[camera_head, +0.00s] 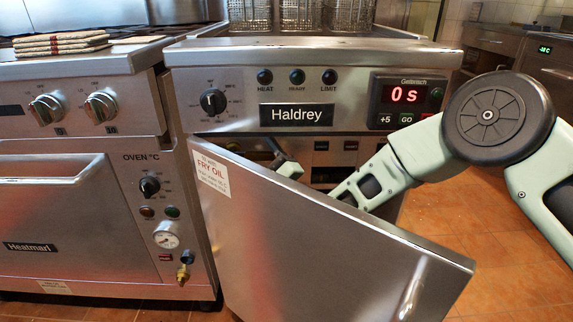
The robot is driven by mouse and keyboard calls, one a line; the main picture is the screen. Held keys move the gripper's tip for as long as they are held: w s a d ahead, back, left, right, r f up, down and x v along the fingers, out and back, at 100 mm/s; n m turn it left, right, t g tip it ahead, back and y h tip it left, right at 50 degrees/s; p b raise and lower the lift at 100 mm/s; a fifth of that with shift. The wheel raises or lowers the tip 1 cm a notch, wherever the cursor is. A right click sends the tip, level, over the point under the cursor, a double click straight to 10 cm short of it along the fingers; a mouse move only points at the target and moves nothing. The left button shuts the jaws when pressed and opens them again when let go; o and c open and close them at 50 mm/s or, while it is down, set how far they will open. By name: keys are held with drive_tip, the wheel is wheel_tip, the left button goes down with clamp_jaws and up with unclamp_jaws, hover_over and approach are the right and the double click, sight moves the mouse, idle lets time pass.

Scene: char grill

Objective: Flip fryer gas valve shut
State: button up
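The fryer (310,60), labelled Haldrey, stands in the middle with its front door (330,240) swung open toward me. My arm reaches from the right over the door's top edge into the cabinet. A small pale and dark piece, seemingly part of my gripper (284,163), shows just above the door edge near the cabinet's upper left. The door hides the rest of my gripper, so its fingers and anything between them cannot be made out. The fryer's gas valve is not visible; the door covers most of the cabinet inside.
The oven (70,215) stands close on the left, with knobs, a gauge (166,236) and a brass fitting (183,273) low on its front. Fry baskets (300,14) sit on top of the fryer. Tiled floor (510,265) is open at the right.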

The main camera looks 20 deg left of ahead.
sight(272, 156)
drive_tip(key=shift+o, duration=0.4)
drive_tip(key=shift+s+d+r, duration=0.5)
drive_tip(key=shift+r, duration=0.05)
drive_tip(key=o, duration=0.4)
drive_tip(key=shift+s+d+f, duration=0.1)
drive_tip(key=shift+s+d, duration=0.05)
drive_tip(key=shift+d, duration=0.3)
drive_tip(key=shift+s+d+f, duration=0.1)
drive_tip(key=shift+d, duration=0.35)
drive_tip(key=shift+s+d, duration=0.1)
drive_tip(key=shift+d, duration=0.25)
drive_tip(key=shift+c, duration=0.5)
drive_tip(key=shift+s+d, duration=0.1)
drive_tip(key=shift+d, duration=0.2)
drive_tip(key=c, duration=0.5)
drive_tip(key=shift+o, duration=0.2)
drive_tip(key=s+d, duration=0.7)
drive_tip(key=d, duration=0.6)
drive_tip(key=shift+s+d+f, duration=0.2)
drive_tip(key=shift+s, duration=0.15)
drive_tip(key=shift+b, duration=0.5)
